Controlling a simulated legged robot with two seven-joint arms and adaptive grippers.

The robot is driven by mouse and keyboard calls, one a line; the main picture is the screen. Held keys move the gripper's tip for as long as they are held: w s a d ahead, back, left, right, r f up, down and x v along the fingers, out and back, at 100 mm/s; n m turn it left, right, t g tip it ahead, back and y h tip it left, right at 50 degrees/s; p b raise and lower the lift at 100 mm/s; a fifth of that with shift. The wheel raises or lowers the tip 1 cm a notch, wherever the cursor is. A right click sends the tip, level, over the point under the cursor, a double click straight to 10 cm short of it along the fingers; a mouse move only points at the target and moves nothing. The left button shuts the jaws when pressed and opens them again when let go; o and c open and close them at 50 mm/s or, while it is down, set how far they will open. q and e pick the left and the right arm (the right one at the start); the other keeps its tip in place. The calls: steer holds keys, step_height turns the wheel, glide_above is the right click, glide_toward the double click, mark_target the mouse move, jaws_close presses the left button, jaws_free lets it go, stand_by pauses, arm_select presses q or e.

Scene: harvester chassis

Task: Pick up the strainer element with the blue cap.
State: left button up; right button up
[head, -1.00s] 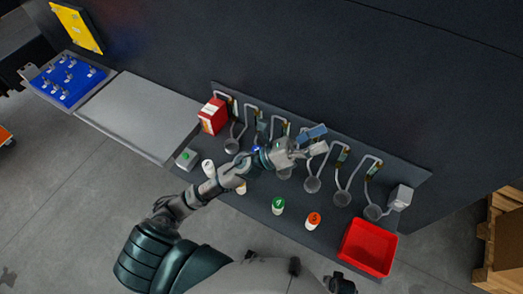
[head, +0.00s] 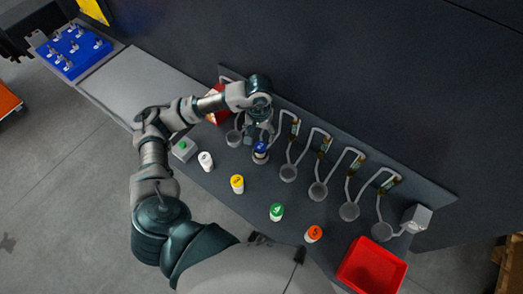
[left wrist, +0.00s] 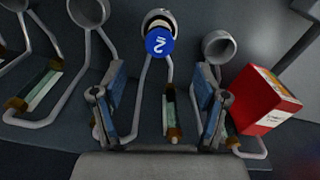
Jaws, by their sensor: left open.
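The strainer element with the blue cap (head: 261,147) stands in the second cup from the left of the row on the dark bench. In the left wrist view its blue cap (left wrist: 159,41), marked with a digit, tops a white body seated at the grey cup; its lower part is hidden. My left gripper (head: 258,131) is above and just behind it in the head view. In the left wrist view the gripper's two blue-padded fingers (left wrist: 160,80) are spread apart and empty, with the cap just beyond the fingertips, between their lines. My right gripper is not in view.
White, yellow (head: 237,183), green (head: 277,212) and orange (head: 314,233) capped elements stand along the front. Bent pipes and empty cups (head: 318,190) flank the blue one. A red box (left wrist: 265,99) is close to the gripper. A red bin (head: 372,267) is at the right.

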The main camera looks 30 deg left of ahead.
mark_target(260, 146)
arm_select(q)
steer(key=f, duration=0.7)
steer(key=shift+a, duration=0.25)
steer(key=f, duration=0.5)
steer(key=shift+w+d+f+p, duration=0.1)
steer(key=shift+w+d+p, duration=0.15)
steer(key=shift+p, duration=0.15)
steer(key=shift+a, duration=0.1)
steer(key=c, duration=1.3)
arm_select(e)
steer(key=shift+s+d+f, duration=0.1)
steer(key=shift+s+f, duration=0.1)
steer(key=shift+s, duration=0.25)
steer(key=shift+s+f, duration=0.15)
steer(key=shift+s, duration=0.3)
